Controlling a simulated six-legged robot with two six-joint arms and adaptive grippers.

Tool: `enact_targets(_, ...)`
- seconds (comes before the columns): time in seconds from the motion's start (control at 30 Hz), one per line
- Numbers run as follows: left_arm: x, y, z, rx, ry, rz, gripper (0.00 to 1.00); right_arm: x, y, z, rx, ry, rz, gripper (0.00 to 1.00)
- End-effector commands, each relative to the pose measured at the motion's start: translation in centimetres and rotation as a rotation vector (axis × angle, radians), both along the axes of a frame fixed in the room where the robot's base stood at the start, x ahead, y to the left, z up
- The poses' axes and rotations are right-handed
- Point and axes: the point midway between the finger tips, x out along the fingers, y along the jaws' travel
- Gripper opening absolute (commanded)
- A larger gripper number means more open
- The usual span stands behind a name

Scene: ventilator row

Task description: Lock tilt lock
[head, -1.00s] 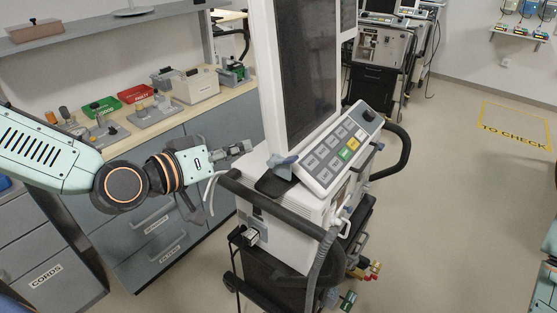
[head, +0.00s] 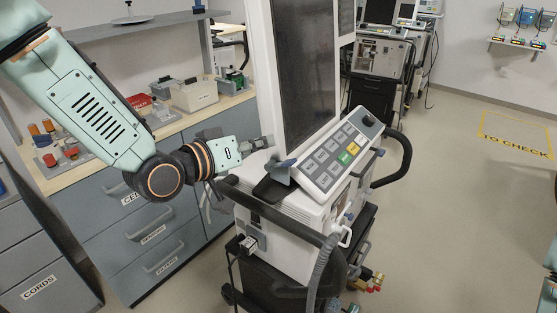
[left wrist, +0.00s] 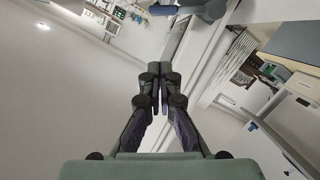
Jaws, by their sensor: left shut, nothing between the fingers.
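The ventilator (head: 285,225) stands on its cart in the middle of the head view, with a tall dark screen (head: 305,75). A grey-blue lever (head: 281,166), which looks like the tilt lock, sits on a black plate at the foot of the screen, left of the keypad (head: 335,152). My left gripper (head: 268,143) is shut and empty, just left of the screen's edge and slightly above the lever, apart from it. In the left wrist view my shut fingers (left wrist: 160,72) point towards a grey-blue part (left wrist: 190,8) at the top edge, probably the lever.
A black handle bar (head: 275,208) runs around the ventilator's front left, below my left gripper. A counter with drawers (head: 150,235) stands behind my left arm. Other ventilators (head: 375,60) stand behind.

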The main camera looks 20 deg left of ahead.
Motion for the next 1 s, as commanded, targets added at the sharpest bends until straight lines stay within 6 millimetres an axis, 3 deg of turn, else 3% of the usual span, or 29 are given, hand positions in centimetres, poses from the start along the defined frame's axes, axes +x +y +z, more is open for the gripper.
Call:
enact_targets(0.27, 2.4, -1.2, -0.7, 0.005, 0.0, -0.003, 0.0, 0.0, 0.0, -0.3, 0.0, 0.0, 0.0, 0.0)
enact_targets(0.53, 1.7, -2.8, -3.6, 0.001, 0.004, -0.001, 0.0, 0.0, 0.0, -0.7, 0.0, 0.0, 0.0, 0.0)
enact_targets(1.0, 1.6, -3.0, -4.0, -0.001, 0.0, 0.0, 0.0, 0.0, 0.0, -0.7, 0.0, 0.0, 0.0, 0.0)
